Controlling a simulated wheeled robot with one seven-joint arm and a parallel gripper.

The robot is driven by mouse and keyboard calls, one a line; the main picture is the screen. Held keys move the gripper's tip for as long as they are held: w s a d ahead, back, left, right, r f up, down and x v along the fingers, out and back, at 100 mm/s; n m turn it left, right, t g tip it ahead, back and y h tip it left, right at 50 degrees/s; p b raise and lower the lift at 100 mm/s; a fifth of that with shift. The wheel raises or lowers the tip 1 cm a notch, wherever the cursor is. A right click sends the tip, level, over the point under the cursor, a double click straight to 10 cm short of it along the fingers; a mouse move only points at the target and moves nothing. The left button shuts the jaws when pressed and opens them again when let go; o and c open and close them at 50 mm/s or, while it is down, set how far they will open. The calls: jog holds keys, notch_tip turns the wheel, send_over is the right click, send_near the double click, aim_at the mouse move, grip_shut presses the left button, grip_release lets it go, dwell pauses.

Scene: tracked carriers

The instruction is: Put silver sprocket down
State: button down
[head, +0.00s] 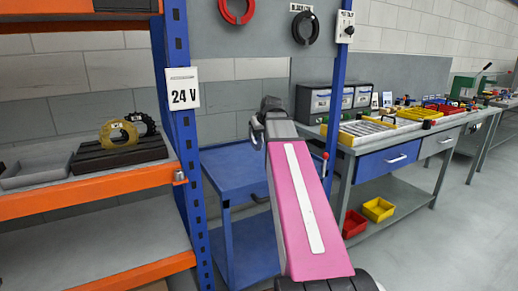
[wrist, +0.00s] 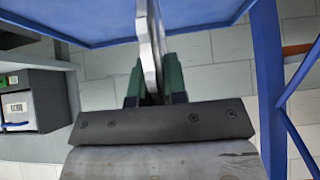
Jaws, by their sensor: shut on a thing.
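The silver sprocket (wrist: 150,45) shows nearly edge-on in the wrist view, a thin grey plate with a notched edge. My gripper (wrist: 153,85) is shut on it, with a green finger on each side. In the head view my gripper (head: 262,122) is at the far end of my pink arm, and a small grey part of the sprocket (head: 256,139) shows at its left. The sprocket is held upright, near the blue trolley (head: 232,172). My arm hides part of the trolley, and I cannot tell the height of the sprocket above it.
A workbench (head: 342,140) with trays stands at right. The visible trolley top is clear. Red and black rings hang behind.

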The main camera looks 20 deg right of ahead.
jog(key=shift+w+d+f, duration=0.6)
jog(key=shift+w+f, duration=0.5)
jog(key=shift+f, duration=0.35)
jog(key=shift+w+d+f, duration=0.65)
jog(key=shift+w+f, duration=0.5)
jog(key=shift+f, duration=0.25)
jog(key=shift+w+d+f, duration=0.6)
jog(key=shift+w+f, duration=0.5)
jog(key=shift+f, duration=0.35)
jog(key=shift+f, duration=0.15)
jog(key=c, duration=1.2)
grip_release()
jog(key=shift+o, duration=0.2)
jog(key=shift+r, duration=0.2)
jog(key=v, duration=1.2)
jog(key=shift+f, duration=0.15)
